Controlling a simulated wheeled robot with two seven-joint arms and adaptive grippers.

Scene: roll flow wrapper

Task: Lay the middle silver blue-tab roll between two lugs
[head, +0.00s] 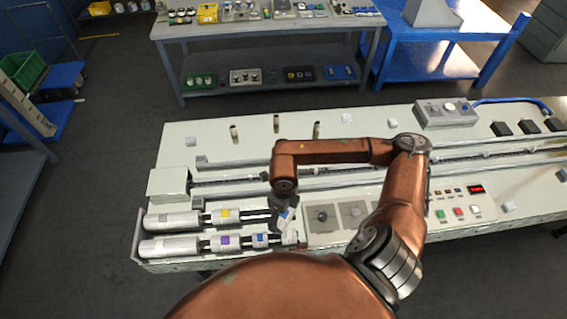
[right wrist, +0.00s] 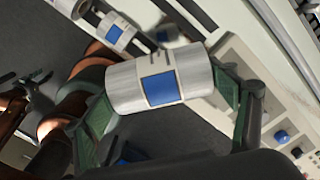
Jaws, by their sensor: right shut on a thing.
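My right gripper (head: 284,207) is over the front left of the machine. In the right wrist view my right gripper (right wrist: 170,98) is shut on a silver roll with a blue tab (right wrist: 122,88), its fingers on the roll's two ends. The held roll also shows partly in the head view (head: 291,213), tilted under the gripper. The lugged conveyor track (head: 225,182) runs behind it; single lugs are too small to tell apart. Small dark and copper parts at the left of the right wrist view may be my left gripper; its jaws are unclear.
A yellow-tab roll (head: 225,216), a purple-tab roll (head: 225,242) and another blue-tab roll (head: 260,240) lie on the front-left racks beside long white cylinders (head: 172,221). Short posts (head: 276,123) stand behind the track. A control panel (head: 459,211) is at the right.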

